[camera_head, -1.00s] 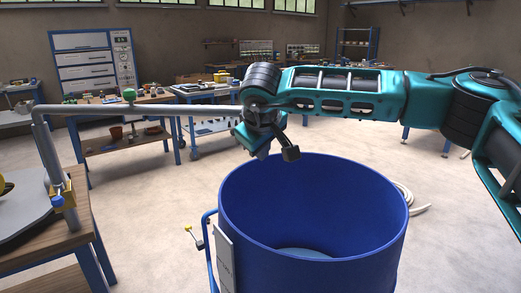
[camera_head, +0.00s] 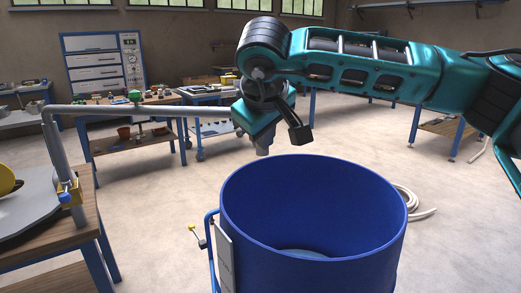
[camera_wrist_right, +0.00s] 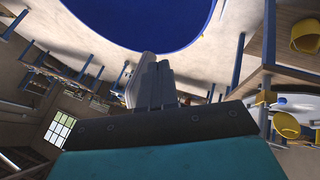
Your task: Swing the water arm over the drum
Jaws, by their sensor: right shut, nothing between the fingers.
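The water arm (camera_head: 160,111) is a grey pipe that rises from the bench at the left and runs level to the right. My right gripper (camera_head: 263,150) points down near the drum's far left rim, shut and empty. Its fingers also show in the wrist view (camera_wrist_right: 156,84). My left gripper is out of view.
A wooden bench (camera_head: 60,236) with blue legs carries the pipe's post at the left. Workbenches and a blue-framed cabinet (camera_head: 105,68) stand at the back. A pale hose (camera_head: 420,212) lies on the floor right of the drum. The floor around the drum is mostly clear.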

